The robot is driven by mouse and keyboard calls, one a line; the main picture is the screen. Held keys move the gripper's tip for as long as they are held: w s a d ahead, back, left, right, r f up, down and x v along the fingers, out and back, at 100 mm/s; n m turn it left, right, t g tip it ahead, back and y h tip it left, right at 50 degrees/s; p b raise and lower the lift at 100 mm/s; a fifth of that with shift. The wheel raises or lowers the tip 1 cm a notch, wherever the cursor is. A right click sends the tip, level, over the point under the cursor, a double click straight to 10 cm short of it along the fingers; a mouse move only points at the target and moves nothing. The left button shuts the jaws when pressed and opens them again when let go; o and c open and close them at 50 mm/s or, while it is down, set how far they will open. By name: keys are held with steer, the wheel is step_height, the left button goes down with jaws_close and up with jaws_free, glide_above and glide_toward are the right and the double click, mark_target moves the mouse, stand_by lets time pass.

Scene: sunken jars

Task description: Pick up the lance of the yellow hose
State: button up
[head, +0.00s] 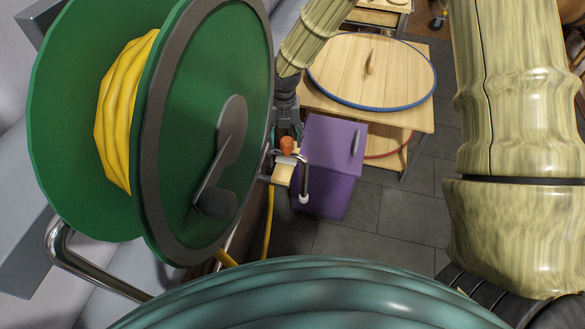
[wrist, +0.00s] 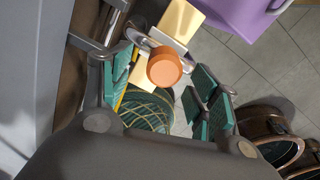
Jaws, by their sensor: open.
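The yellow hose (head: 128,110) is wound on a large green reel (head: 195,130) at the left of the head view, and a length of it hangs down below the reel. An orange round-ended piece (head: 287,145) sits beside a pale block and a bent metal tube with a white tip (head: 303,185). These look like the lance and its holder, but I cannot tell exactly which part is which. In the wrist view the orange end (wrist: 165,68) lies between the green-padded fingers. My gripper (head: 287,127) is open just above it; contact is unclear.
A purple box (head: 325,165) stands close to the right of the gripper. Behind it is a wooden table (head: 420,112) with a round blue-rimmed lid (head: 380,68). A teal ribbed round thing (head: 300,295) fills the front.

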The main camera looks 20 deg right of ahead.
mark_target(287, 141)
steer(key=f, duration=0.4)
steer(key=shift+d, duration=0.2)
steer(key=c, duration=1.2)
